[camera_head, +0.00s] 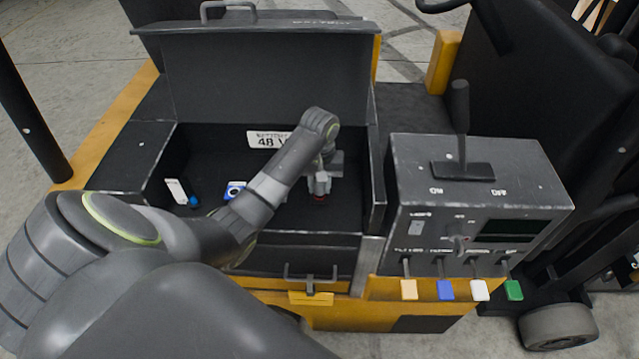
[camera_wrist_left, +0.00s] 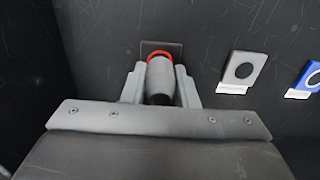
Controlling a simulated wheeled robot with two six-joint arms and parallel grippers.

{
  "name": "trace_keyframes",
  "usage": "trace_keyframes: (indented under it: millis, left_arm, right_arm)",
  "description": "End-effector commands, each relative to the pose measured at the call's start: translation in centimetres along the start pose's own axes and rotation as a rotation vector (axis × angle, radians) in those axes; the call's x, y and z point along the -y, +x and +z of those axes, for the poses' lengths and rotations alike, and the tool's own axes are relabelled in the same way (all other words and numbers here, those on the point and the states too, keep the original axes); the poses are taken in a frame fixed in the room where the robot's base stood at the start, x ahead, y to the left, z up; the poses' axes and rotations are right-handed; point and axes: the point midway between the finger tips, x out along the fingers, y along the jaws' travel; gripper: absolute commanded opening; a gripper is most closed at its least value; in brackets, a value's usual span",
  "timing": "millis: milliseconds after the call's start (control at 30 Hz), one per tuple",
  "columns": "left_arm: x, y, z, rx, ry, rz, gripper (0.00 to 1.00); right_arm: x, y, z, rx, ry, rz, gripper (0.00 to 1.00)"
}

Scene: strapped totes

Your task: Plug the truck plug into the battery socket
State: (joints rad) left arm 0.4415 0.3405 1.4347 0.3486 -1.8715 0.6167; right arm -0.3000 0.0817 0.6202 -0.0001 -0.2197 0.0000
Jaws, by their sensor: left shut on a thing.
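My left gripper (camera_head: 321,187) is down inside the open battery compartment, near its right side. In the left wrist view my left gripper (camera_wrist_left: 160,88) is shut on the plug (camera_wrist_left: 160,82), a grey rounded body between the two fingers. A red ring (camera_wrist_left: 158,56) shows at the plug's far end, in front of a dark square plate (camera_wrist_left: 148,46) on the black surface. I cannot tell whether the ring belongs to the plug or a socket, or whether the plug touches the plate. A grey plate with a round dark opening (camera_wrist_left: 239,72) sits to the right. My right gripper is out of view.
A blue-and-white fitting (camera_head: 235,189) and a white tag (camera_head: 175,190) with a blue knob (camera_head: 194,201) are on the left in the compartment. The raised lid (camera_head: 270,75) stands behind. A control box (camera_head: 480,180) with a lever (camera_head: 459,120) stands close on the right.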

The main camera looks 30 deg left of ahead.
Motion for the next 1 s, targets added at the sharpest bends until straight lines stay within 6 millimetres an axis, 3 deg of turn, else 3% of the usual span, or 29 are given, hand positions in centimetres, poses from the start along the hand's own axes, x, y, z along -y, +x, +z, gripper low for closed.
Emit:
trace_keyframes:
  millis: [900,933,1000]
  left_arm:
    - [0.0,1.2,0.0,0.0,0.0,0.001,0.0]
    - [0.0,1.2,0.0,0.0,0.0,0.001,0.28]
    - [0.0,1.2,0.0,0.0,0.0,0.001,0.37]
  right_arm:
    - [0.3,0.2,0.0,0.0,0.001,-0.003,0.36]
    - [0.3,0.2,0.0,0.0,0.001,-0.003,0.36]
    - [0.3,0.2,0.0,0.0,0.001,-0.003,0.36]
